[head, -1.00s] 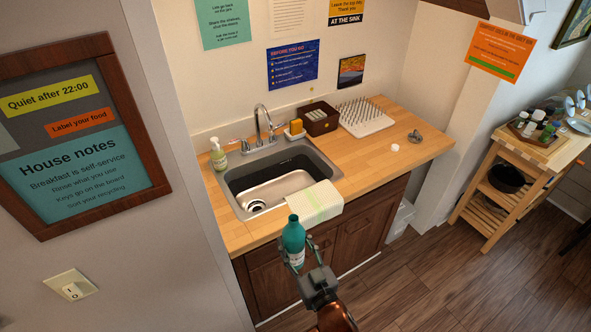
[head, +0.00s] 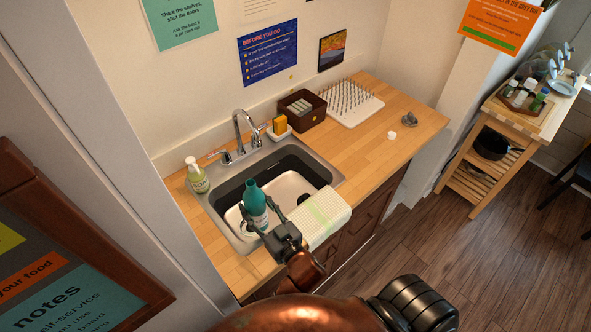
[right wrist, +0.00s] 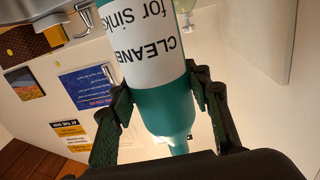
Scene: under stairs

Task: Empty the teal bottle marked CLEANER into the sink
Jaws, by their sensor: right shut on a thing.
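The teal bottle (head: 255,205) is in my right gripper (head: 263,217), over the front part of the sink (head: 219,226). It looks close to upright, with its neck at the top. In the right wrist view the bottle (right wrist: 163,105) shows a white label reading CLEANER, upside down in the picture, with the fingers of my right gripper (right wrist: 165,88) on both sides of it. I cannot tell whether its mouth is open. My left gripper is not in view.
The faucet (head: 243,130) stands behind the basin. A soap bottle (head: 197,178) is at the sink's left, and a sponge holder (head: 279,130) and brown box (head: 302,110) are behind it. A striped towel (head: 320,218) hangs over the front edge. A small white round object (head: 392,135) lies right.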

